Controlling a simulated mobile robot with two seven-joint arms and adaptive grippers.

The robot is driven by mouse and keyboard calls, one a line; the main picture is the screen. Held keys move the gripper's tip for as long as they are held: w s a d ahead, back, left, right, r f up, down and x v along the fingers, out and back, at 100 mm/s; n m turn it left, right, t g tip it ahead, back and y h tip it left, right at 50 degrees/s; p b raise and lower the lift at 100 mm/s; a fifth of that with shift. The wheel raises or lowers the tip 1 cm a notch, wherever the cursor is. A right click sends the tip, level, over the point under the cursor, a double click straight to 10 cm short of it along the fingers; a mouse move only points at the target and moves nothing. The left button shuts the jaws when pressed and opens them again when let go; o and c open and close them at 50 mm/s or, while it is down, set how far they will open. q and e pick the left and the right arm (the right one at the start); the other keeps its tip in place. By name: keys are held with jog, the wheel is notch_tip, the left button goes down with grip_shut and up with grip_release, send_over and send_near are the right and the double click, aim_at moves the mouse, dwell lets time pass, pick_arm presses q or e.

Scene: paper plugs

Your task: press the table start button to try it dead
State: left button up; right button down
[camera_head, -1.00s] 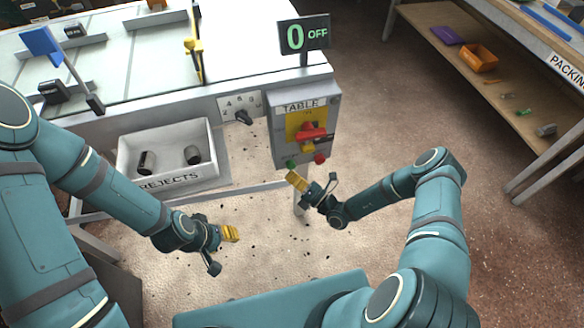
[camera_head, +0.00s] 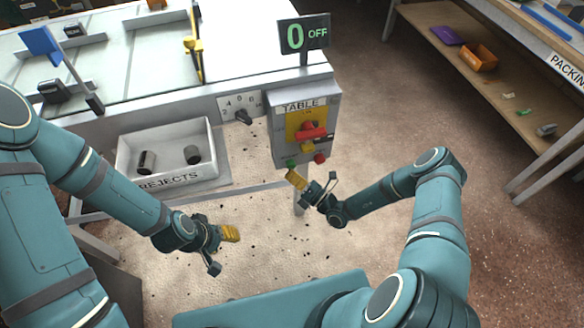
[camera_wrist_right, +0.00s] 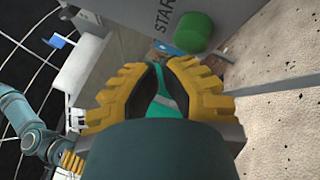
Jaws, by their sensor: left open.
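The green start button (camera_head: 292,163) is at the lower left of the grey TABLE control box (camera_head: 290,150). In the right wrist view it is a large green button (camera_wrist_right: 193,33) beside the letters START. My right gripper (camera_head: 294,179) is just below it in the head view, apart from it as far as I can tell. Its yellow fingers (camera_wrist_right: 160,68) stand close together with nothing clearly held; whether they are shut is unclear. My left gripper (camera_head: 231,233) is open and empty, low in front of the reject bin.
The display (camera_head: 305,35) reads 0 OFF. A red button (camera_head: 320,158) and a red-and-yellow switch (camera_head: 312,133) are on the same box. The rejects bin (camera_head: 172,182) holds two dark plugs. A packing shelf (camera_head: 500,80) stands at right, with open floor before it.

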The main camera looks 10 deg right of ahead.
jog(key=shift+w, duration=0.25)
jog(key=shift+w, duration=0.5)
dwell(0.8)
jog(key=shift+s, duration=0.95)
jog(key=s+p, duration=0.1)
jog(key=s, duration=0.4)
jog(key=shift+p, duration=0.4)
jog(key=shift+d, duration=0.1)
dwell(0.6)
